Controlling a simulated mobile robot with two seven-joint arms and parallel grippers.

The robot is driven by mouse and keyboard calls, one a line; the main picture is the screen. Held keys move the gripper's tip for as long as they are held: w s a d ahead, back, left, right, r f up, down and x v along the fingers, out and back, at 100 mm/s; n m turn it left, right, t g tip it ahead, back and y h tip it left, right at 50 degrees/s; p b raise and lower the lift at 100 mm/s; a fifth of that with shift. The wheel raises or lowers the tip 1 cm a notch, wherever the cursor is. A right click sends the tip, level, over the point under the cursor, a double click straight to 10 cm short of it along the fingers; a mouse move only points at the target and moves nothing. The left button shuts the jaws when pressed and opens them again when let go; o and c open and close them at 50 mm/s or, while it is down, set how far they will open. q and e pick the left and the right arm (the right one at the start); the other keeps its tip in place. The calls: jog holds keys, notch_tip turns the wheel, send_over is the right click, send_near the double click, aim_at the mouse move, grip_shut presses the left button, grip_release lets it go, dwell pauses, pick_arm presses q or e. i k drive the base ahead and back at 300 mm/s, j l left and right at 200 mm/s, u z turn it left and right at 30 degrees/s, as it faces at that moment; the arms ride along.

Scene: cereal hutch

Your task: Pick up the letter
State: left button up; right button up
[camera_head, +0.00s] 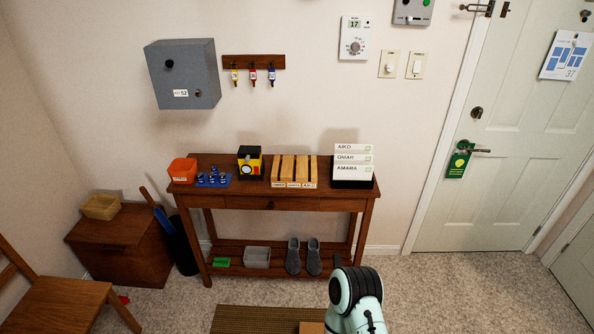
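White letter-like cards (353,158) marked AIKO, OMAR and AMARA stand stepped in a black holder (352,184) at the right end of the wooden console table (280,203). I cannot tell which of them, if any, is the letter. A wooden slotted rack (294,171) with small name labels stands left of them. A tan flat-topped thing at the bottom edge (312,328) is cut off, so I cannot tell what it is. A pale green and black link of my arm shows at the bottom, right of centre. Neither gripper shows.
An orange bin (183,170), blue items (213,178) and a yellow-black box (250,162) share the tabletop. Grey shoes (303,257) sit on the lower shelf. A brown mat (262,319) lies in front. A chair (58,300) stands left; carpet right of the table is clear.

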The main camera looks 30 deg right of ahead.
aim_at(340, 172)
jog(key=l+u, duration=0.95)
jog(key=k+l+u, duration=0.15)
jog(key=l, duration=0.2)
jog(key=k+l+u, duration=0.2)
jog(key=l, duration=0.15)
jog(key=k+l+u, duration=0.15)
jog(key=l, duration=0.15)
jog(key=k+l+u, duration=0.1)
jog(key=l, duration=0.25)
jog(key=k+l, duration=0.2)
jog(key=k+l+u, duration=0.15)
jog(key=l, duration=0.3)
